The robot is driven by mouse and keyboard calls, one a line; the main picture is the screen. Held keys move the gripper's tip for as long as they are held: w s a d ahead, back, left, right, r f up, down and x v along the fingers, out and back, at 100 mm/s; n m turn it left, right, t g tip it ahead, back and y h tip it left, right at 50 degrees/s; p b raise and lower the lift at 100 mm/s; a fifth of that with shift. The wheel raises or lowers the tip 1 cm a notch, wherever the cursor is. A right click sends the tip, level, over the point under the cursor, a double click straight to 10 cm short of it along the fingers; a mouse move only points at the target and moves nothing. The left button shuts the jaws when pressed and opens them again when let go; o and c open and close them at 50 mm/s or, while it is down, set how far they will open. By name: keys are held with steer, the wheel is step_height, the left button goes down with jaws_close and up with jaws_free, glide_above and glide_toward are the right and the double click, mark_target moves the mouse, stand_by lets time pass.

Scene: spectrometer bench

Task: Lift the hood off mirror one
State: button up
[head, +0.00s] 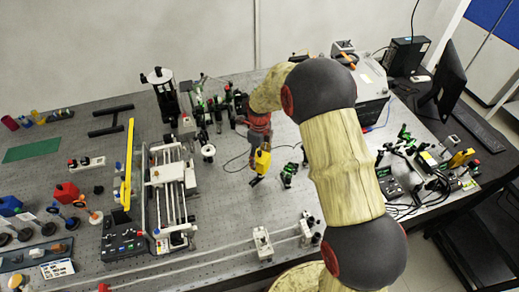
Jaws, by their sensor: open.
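My gripper (257,180) hangs over the middle of the bench, below my red-orange wrist. It is open, and a yellow block-like part shows at it; I cannot tell whether this belongs to the gripper. No object shows clearly between the fingers. A red block-like cover (66,193) and a blue one (10,205) are at the left of the bench, far from my gripper. I cannot tell which thing is the hood or which mount is mirror one. Small round optics on dark bases (52,229) stand near these covers.
A white-railed instrument (170,190) with a yellow bar (129,165) stands left of my gripper. A small green-and-black mount (289,175) is close on the right. White rail blocks (263,243) stand in front. A monitor (450,80) is at far right.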

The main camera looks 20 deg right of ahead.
steer(key=shift+f, duration=0.9)
steer(key=shift+c, duration=1.2)
steer(key=c, duration=1)
steer(key=shift+r, duration=0.25)
steer(key=shift+w+a+r+p, duration=0.1)
steer(key=shift+r+p, duration=0.95)
steer(key=shift+r, duration=0.75)
steer(key=shift+r, duration=0.15)
steer(key=shift+r+p, duration=0.95)
steer(key=shift+r, duration=0.9)
